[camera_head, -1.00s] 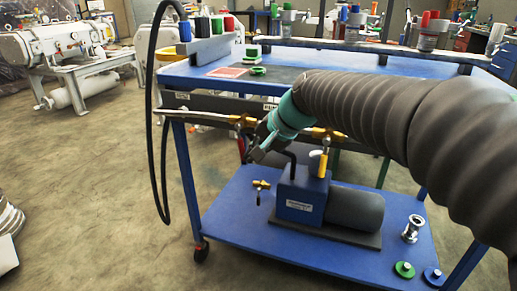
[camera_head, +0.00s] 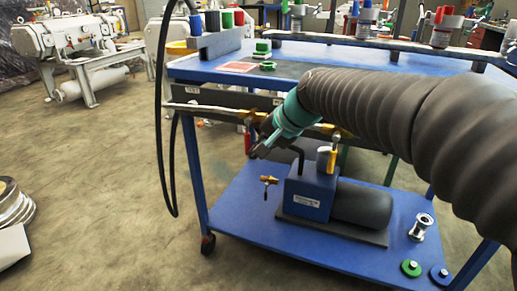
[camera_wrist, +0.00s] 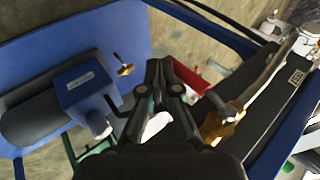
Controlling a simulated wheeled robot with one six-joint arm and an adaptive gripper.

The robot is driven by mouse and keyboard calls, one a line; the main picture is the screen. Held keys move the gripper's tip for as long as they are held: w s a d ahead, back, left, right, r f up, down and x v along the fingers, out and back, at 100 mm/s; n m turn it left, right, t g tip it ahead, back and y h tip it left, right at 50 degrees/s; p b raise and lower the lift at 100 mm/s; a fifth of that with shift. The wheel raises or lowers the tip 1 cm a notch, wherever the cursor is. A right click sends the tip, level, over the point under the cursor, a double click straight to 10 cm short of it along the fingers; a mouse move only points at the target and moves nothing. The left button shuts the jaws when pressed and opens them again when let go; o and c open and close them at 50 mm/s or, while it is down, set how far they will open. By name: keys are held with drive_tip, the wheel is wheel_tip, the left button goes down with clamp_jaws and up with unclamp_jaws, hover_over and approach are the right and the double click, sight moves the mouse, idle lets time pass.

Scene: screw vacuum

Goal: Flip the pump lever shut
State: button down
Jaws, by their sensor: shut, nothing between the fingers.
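The blue pump (camera_head: 310,198) with its black motor (camera_head: 362,205) sits on the cart's lower shelf; its blue body also shows in the wrist view (camera_wrist: 80,85). A small brass valve (camera_head: 268,181) with a thin handle pointing down sticks out at the pump's left; it also shows in the wrist view (camera_wrist: 124,66). A yellow-and-white fitting (camera_head: 328,156) stands on top of the pump. Which part is the pump lever is not certain. My gripper (camera_head: 258,152) appears above and slightly left of the brass valve, apart from it. Its fingers (camera_wrist: 163,66) are shut and empty.
A pipe with brass fittings (camera_head: 250,118) runs under the upper tabletop (camera_head: 200,68), close to my gripper. A black hose (camera_head: 160,130) hangs at the left. A metal fitting (camera_head: 421,226) and a green disc (camera_head: 411,268) lie at the shelf's right. Floor left of the cart is clear.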

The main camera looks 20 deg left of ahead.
drive_tip(key=v, duration=1.2)
drive_tip(key=s+d+f+n+h+p, duration=0.2)
drive_tip(key=s+d+f+n+h, duration=0.1)
drive_tip(key=d+f, duration=0.65)
drive_tip(key=s+d+m+t+h+p, duration=0.1)
drive_tip(key=s+d+h+p, duration=0.1)
drive_tip(key=s+d, duration=0.5)
drive_tip(key=s+d+m+t+h+p, duration=0.1)
drive_tip(key=s+d+p, duration=0.3)
drive_tip(key=d, duration=0.9)
drive_tip(key=s+t+h, duration=0.1)
drive_tip(key=s, duration=0.2)
drive_tip(key=shift+s+r+p, duration=0.25)
drive_tip(key=shift+s+p, duration=0.1)
drive_tip(key=shift+p, duration=0.05)
